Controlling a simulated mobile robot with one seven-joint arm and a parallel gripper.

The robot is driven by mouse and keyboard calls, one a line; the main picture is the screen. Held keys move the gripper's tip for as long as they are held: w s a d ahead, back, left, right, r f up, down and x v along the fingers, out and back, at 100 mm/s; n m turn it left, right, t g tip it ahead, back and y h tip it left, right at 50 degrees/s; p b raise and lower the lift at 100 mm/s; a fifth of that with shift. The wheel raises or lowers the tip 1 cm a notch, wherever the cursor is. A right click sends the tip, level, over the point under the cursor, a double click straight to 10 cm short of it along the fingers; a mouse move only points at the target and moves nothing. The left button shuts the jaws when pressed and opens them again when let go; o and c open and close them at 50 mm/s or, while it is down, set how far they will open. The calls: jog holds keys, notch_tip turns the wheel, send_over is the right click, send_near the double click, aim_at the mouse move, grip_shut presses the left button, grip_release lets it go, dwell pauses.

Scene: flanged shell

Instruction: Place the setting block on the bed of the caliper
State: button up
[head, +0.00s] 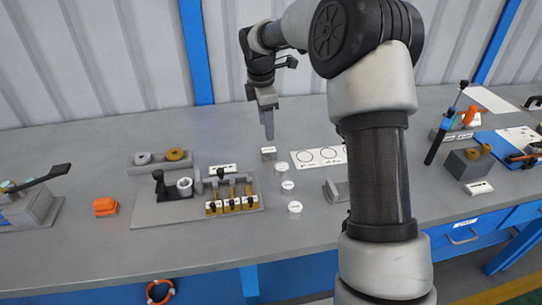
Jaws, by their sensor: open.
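My gripper (268,128) points down over the middle of the bench, with its fingers seen nearly edge-on. It is open. A small grey block (268,154) with a pale top stands just below the fingertips; it looks like the setting block, and no contact with it can be made out. A grey piece with an upright part (336,190) lies right of the middle and is partly hidden behind my arm. It may be the caliper, but I cannot tell for certain. Its bed is not clearly visible.
A grey fixture plate (150,213) with a nut and yellow-brown pieces lies left of the block. Several white round pieces (295,207) stand nearby. A white card with circles (318,158) lies behind. An orange block (105,206) is farther left. My arm hides some bench.

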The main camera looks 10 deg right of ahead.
send_over(269, 150)
jog(key=s, duration=0.2)
jog(key=f, duration=0.6)
jog(key=shift+a+b, duration=0.35)
jog(key=shift+w+d+f+b, duration=0.15)
jog(key=shift+w+f, duration=0.15)
jog(key=shift+f, duration=0.6)
jog(key=shift+w+f+b, duration=0.1)
jog(key=shift+w+f, duration=0.2)
jog(key=shift+f, duration=0.65)
jog(key=shift+w+d+f+b, duration=0.15)
jog(key=shift+w+f, duration=0.15)
jog(key=shift+f, duration=0.6)
grip_shut()
